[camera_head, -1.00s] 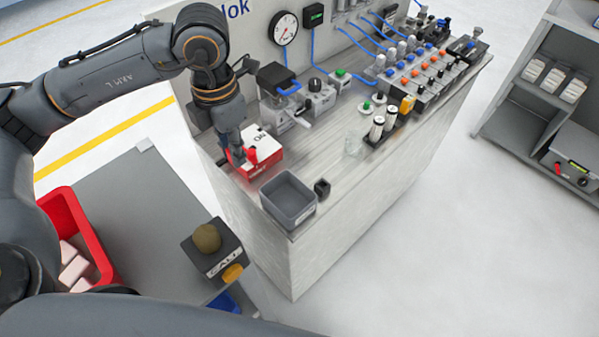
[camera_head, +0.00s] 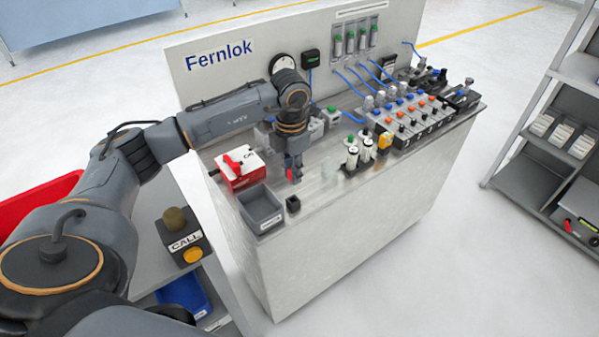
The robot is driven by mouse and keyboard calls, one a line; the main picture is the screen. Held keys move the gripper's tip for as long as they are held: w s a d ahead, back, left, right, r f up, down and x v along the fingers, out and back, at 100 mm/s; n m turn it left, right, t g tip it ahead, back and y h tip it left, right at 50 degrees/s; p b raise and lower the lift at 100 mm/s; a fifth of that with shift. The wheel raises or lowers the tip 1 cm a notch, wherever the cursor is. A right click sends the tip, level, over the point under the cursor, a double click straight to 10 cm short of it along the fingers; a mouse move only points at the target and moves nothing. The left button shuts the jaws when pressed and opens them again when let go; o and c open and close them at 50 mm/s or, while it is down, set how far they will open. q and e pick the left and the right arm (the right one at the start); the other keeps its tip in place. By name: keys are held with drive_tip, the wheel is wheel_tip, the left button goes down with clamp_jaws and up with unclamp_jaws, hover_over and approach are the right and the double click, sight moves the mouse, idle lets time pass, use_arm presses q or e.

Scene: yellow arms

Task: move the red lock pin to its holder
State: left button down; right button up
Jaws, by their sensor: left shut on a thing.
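My left gripper (camera_head: 294,178) points down over the bench, just behind the small black block. It is shut on the red lock pin (camera_head: 290,174), of which only a small red part shows between the fingers. The small black block (camera_head: 293,204), which looks like the holder, stands near the front edge of the bench. The pin is above and behind it and looks apart from it. A red and white box (camera_head: 241,181) with a red handle on top stands to the left. My right gripper is out of view.
A grey open bin (camera_head: 261,208) stands directly left of the black block. White and black cylinders (camera_head: 352,157) and a row of valves (camera_head: 410,118) stand to the right. The bench top (camera_head: 330,200) right of the block is clear.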

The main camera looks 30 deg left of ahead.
use_arm(q)
drive_tip(key=shift+w+d+f, duration=0.15)
drive_tip(key=shift+d+f, duration=0.05)
drive_tip(key=shift+f, duration=0.3)
drive_tip(key=shift+w+a+f+b, duration=0.1)
drive_tip(key=shift+a+f+b, duration=0.25)
drive_tip(key=shift+f, duration=0.25)
drive_tip(key=shift+a+f+b, duration=0.35)
drive_tip(key=shift+f, duration=0.2)
drive_tip(key=f+b, duration=0.2)
drive_tip(key=f, duration=0.1)
drive_tip(key=shift+d, duration=0.35)
drive_tip(key=shift+a+f, duration=0.1)
drive_tip(key=shift+f, duration=0.15)
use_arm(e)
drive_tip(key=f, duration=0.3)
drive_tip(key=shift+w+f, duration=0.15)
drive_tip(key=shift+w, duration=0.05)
use_arm(q)
drive_tip(key=shift+r, duration=0.1)
